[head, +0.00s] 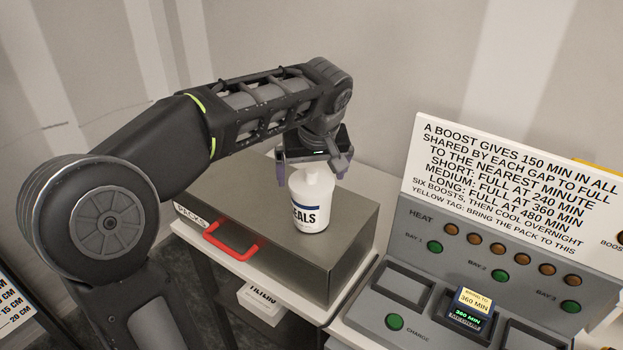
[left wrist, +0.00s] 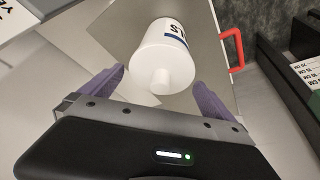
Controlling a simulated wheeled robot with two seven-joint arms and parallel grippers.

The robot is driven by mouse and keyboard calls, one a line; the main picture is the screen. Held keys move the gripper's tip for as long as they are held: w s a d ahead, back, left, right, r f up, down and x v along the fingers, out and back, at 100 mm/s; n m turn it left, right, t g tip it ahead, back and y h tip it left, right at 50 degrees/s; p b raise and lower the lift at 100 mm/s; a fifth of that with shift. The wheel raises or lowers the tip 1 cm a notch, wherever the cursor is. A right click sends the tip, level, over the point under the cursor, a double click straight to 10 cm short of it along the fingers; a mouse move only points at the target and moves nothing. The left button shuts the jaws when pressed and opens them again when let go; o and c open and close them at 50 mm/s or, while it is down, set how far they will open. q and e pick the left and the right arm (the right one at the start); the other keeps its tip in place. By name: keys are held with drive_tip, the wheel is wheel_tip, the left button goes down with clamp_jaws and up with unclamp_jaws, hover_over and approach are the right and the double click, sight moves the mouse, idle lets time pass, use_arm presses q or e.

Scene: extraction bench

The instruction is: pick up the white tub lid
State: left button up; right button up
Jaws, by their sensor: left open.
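A white tub (head: 311,217) marked "SEALS" stands upright on a grey metal case. Its white lid (head: 309,182) is on top, partly hidden by my gripper in the head view. In the left wrist view the lid (left wrist: 165,69) shows a small round knob facing the camera. My left gripper (head: 312,178) is over the tub, pointing down. Its purple fingers are open, with one on each side of the knob in the left wrist view (left wrist: 159,77). I see no grip on the lid. My right gripper is not in view.
The grey case (head: 345,250) has a red handle (head: 230,244) and a "PACKS" label. A heat and charge console (head: 440,290) with a tall sign (head: 510,190) stands to the right. A small labelled white box (head: 262,302) is below the bench top. The case top around the tub is clear.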

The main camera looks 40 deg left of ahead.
use_arm(q)
drive_tip(key=shift+c, duration=0.6)
drive_tip(key=c, duration=1)
